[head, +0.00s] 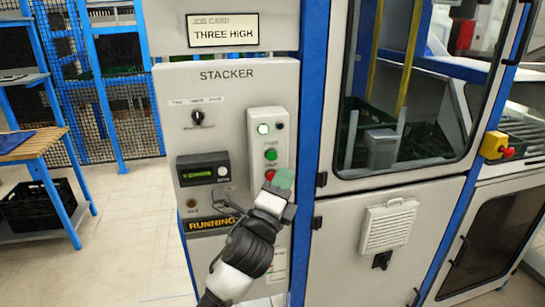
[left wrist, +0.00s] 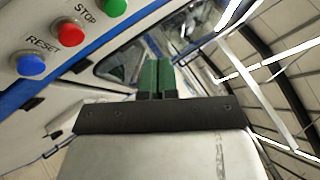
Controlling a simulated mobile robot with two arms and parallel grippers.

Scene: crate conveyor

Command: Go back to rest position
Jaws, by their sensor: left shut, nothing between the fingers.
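My left gripper (head: 283,180) is in front of the lower part of the stacker's button box (head: 257,128). Its green fingers are together and hold nothing. They also show in the left wrist view (left wrist: 157,77), pressed side by side. In the head view a green button (head: 271,155) and the red button (head: 269,174) show just above and left of the fingertips. In the left wrist view the blue reset button (left wrist: 31,65) and the red stop button (left wrist: 70,33) lie left of the fingers, apart from them. My right gripper is in neither view.
The stacker panel (head: 227,88) carries a selector knob (head: 198,118), a display (head: 203,168) and a "RUNNING" sign (head: 210,224). A glazed door (head: 410,90) stands right. A wooden-topped bench (head: 35,147) with a black crate (head: 40,204) stands left, with open floor between.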

